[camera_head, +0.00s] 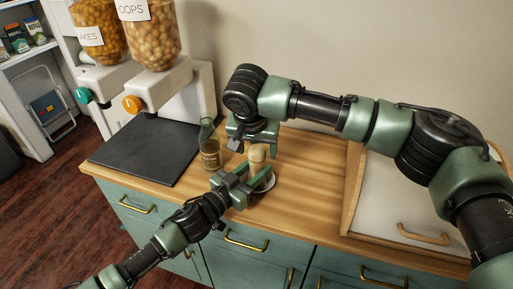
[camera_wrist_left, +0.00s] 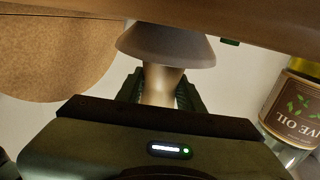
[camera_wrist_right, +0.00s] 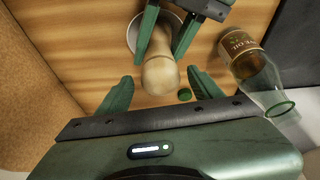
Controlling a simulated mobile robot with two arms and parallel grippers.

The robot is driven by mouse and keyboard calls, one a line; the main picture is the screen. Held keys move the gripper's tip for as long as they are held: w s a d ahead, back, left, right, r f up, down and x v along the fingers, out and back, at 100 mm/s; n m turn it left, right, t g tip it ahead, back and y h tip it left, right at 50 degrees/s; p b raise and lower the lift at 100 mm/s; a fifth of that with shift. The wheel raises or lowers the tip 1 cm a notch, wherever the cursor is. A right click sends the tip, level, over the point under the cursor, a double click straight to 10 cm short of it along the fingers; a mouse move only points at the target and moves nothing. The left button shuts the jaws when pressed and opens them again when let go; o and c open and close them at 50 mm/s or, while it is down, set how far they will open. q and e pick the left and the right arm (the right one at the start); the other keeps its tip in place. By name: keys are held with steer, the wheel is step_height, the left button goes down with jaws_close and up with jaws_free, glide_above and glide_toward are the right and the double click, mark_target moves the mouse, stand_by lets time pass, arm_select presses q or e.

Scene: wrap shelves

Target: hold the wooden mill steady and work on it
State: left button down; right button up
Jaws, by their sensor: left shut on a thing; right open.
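The wooden mill (camera_head: 257,154) stands upright on the counter, with its rounded pale top showing. My left gripper (camera_head: 245,185) is shut on the mill's body from the front. The left wrist view shows the mill's narrow neck (camera_wrist_left: 160,83) between its fingers. My right gripper (camera_head: 252,140) is above and behind the mill, pointing down. In the right wrist view its fingers are open, with the mill's top (camera_wrist_right: 160,75) ahead of and between them, apart from both. A round grey dish or base (camera_head: 264,183) shows at the mill's foot, partly hidden by my left gripper.
An olive oil bottle (camera_head: 209,145) stands close to the left of the mill. A small green cap (camera_wrist_right: 184,94) lies near it. A dark mat (camera_head: 145,150) and food dispensers (camera_head: 160,85) are farther left. A wooden-framed box (camera_head: 395,205) is at right. Counter between is clear.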

arm_select(q)
steer(key=shift+f, duration=0.1)
arm_select(e)
steer(key=c, duration=1.4)
steer(key=shift+n, duration=0.4)
steer(key=n+y, duration=0.1)
steer(key=n, duration=0.2)
steer(key=shift+d+y, duration=0.15)
steer(key=shift+y, duration=0.15)
arm_select(q)
steer(key=shift+a, duration=0.1)
arm_select(e)
steer(key=shift+n+y, duration=0.7)
steer(key=shift+n, duration=1.3)
steer(key=shift+g, duration=0.3)
steer(key=o, duration=1.4)
